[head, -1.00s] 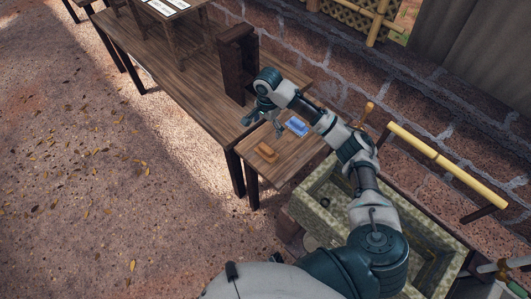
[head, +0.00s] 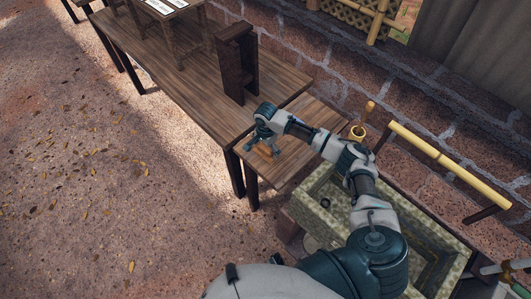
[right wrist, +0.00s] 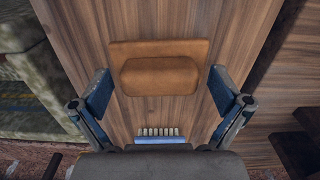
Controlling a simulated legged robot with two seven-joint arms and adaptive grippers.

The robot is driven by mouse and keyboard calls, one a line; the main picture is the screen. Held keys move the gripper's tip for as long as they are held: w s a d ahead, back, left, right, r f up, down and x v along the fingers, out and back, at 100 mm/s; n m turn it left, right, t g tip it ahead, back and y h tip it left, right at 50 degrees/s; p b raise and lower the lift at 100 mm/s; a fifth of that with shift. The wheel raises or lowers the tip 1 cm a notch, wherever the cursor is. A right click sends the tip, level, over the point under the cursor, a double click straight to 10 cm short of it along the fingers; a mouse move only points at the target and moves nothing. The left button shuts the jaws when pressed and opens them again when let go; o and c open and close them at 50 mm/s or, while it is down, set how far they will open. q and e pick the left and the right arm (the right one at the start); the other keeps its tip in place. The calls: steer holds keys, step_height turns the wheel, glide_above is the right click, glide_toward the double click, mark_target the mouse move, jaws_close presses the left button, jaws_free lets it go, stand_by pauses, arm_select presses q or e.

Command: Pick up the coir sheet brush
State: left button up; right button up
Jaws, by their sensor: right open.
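My right gripper (head: 262,148) is over the small wooden side table (head: 289,164), pointing down. It is open and empty, its two fingers apart in the right wrist view (right wrist: 160,86). Between and just beyond the fingertips lies a brown block with a flat rectangular base and a raised rounded grip (right wrist: 160,76). This looks like the coir sheet brush, though its underside is hidden. Nearer the palm, a blue brush with a row of pale bristles (right wrist: 158,140) is partly hidden by my gripper. In the head view my right arm and gripper hide both. My left gripper is not in view.
A long wooden table (head: 175,62) adjoins the side table and bears a dark upright wooden frame (head: 236,65). A stone basin (head: 320,207) stands to the right, with a yellow pole (head: 447,163) beyond. A brick wall runs behind.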

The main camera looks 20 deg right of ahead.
mark_target(265, 148)
steer(key=shift+d, duration=0.15)
steer(key=shift+c, duration=1.2)
steer(key=shift+a, duration=0.25)
steer(key=c, duration=1)
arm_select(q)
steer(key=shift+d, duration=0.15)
arm_select(e)
steer(key=shift+o, duration=0.2)
steer(key=shift+r, duration=0.45)
steer(key=r, duration=0.2)
steer(key=shift+s+a+r, duration=0.1)
steer(key=shift+a+r, duration=0.15)
steer(key=shift+r, duration=0.1)
arm_select(q)
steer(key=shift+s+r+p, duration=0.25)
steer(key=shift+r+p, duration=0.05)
steer(key=shift+p, duration=0.1)
arm_select(e)
steer(key=s+a, duration=0.2)
steer(key=a, duration=0.5)
steer(key=s+a+r, duration=0.1)
steer(key=s+a, duration=0.2)
steer(key=a, duration=0.4)
steer(key=shift+a+r, duration=0.25)
steer(key=shift+a, duration=0.1)
